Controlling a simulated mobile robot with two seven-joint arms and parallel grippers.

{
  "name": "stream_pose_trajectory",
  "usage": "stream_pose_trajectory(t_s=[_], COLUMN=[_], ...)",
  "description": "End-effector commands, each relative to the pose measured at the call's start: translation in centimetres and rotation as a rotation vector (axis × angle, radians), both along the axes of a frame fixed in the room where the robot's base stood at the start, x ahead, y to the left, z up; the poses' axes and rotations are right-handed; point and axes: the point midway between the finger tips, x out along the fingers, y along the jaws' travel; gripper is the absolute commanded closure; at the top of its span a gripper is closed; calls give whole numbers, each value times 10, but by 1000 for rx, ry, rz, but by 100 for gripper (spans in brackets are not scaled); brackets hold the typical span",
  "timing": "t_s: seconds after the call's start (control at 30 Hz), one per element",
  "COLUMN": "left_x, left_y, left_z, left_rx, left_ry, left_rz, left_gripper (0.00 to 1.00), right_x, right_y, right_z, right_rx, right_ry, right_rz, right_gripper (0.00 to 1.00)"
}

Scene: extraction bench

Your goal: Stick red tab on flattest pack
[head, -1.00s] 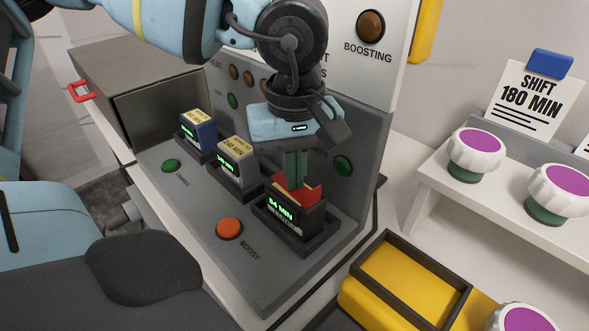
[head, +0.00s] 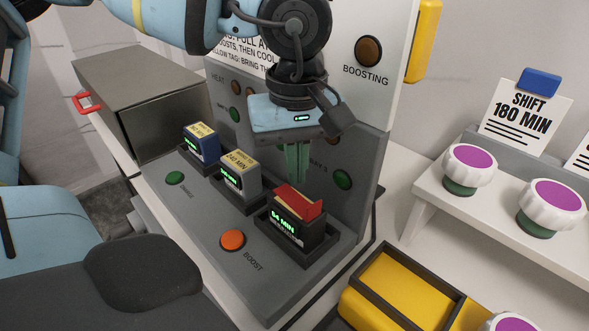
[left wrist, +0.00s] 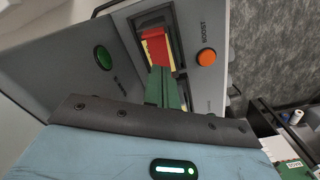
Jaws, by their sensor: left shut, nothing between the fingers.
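Three battery packs stand in a row of bays on the grey bench panel. The nearest is a black pack (head: 287,227) reading 54 MIN, with a red tab (head: 298,203) on its top, one end raised. The middle grey pack (head: 240,178) has a yellow tag reading 240 MIN, and the far blue pack (head: 202,146) also has a yellow tag. My left gripper (head: 296,180), with green fingers, is shut and empty just above and behind the red tab. In the left wrist view the tab (left wrist: 155,49) shows beyond the fingertips. My right gripper is not in view.
An orange BOOST button (head: 232,240) and a green button (head: 174,178) are in front of the bays. An upright sign panel stands behind them. A yellow tray (head: 398,285) and a white shelf with purple-topped knobs (head: 469,167) are at right. A grey metal box (head: 140,85) is at left.

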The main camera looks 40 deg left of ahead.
Motion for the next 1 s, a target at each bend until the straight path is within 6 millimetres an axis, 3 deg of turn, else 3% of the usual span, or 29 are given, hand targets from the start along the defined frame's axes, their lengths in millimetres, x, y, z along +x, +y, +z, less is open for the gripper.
stream_pose_trajectory(t_s=[0.4, 1.0], left_x=[0, 0], left_y=[0, 0], left_z=[29, 33], left_rx=[1, 1], left_ry=[-3, -4], left_rz=[0, 0], left_gripper=[100, 100], right_x=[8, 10], right_y=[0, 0], right_z=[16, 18], right_rx=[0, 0], right_ry=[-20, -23], right_rz=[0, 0], right_gripper=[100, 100])
